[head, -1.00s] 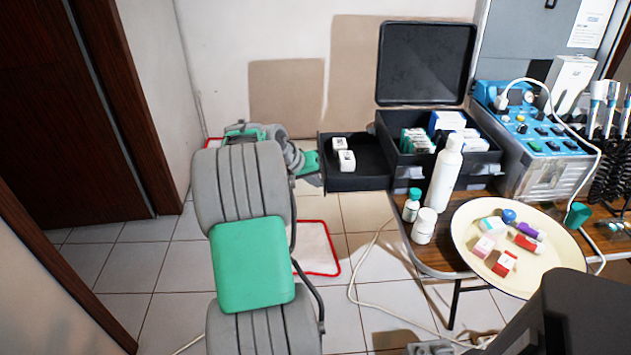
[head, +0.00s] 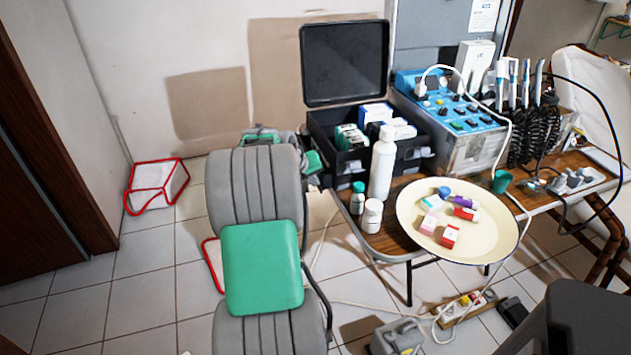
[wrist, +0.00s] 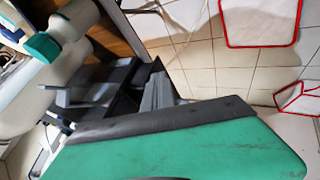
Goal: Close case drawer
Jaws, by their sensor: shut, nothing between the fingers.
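The black case (head: 350,160) stands on the brown table with its lid (head: 345,65) raised and boxes inside. The drawer does not show sticking out on the case's left side in the head view. My arm covers part of that area, so I cannot tell whether it is fully shut. My gripper (head: 317,177) is shut and empty, close against the left side of the case. In the wrist view my gripper (wrist: 158,95) is beside dark panels of the case (wrist: 115,78); contact is unclear.
A tall white bottle (head: 382,165) and two small bottles stand in front of the case. A cream plate (head: 420,245) with several small items is to the right. A blue-topped unit (head: 455,110) stands behind. Cables lie on the tiled floor.

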